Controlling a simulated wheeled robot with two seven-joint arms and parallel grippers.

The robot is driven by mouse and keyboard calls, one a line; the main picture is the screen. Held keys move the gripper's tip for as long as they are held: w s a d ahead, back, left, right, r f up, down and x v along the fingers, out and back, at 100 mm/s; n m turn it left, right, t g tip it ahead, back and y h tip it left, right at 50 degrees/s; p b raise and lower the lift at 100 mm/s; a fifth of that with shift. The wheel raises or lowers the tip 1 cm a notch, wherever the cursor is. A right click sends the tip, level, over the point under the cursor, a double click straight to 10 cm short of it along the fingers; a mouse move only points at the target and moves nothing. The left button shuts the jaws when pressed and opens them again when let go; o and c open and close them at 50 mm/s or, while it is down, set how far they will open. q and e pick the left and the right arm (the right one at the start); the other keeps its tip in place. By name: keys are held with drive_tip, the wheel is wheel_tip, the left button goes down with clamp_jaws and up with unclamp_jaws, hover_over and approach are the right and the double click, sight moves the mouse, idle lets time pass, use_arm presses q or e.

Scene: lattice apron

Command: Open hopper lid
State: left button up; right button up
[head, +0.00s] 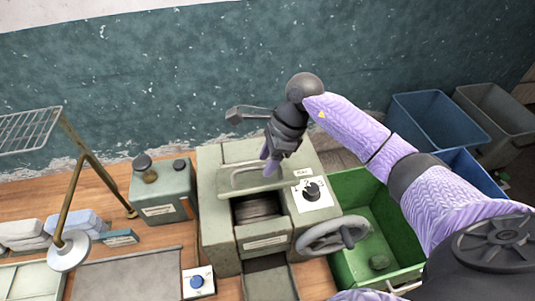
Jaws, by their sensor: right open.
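A grey-green machine (212,235) stands in the middle of the head view. Its lid (235,183), with a long bar handle, lies across the top. In front of the lid is a dark opening (258,208) with ribbed, roller-like parts inside. My right gripper (270,167) points down over the lid, close to the right part of the handle. Its fingers are open, and I cannot tell whether they touch the handle or are around it. My left gripper is not in view.
A black knob (312,191) and grey handwheel (332,235) are on the machine's right. A green bin (375,205) stands beside it. A grey-green canister (163,192), blue button box (197,282) and lamp-like stand (70,250) are left. Blue (440,120) and grey bins stand back right.

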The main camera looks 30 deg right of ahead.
clamp_jaws()
idle(1.4)
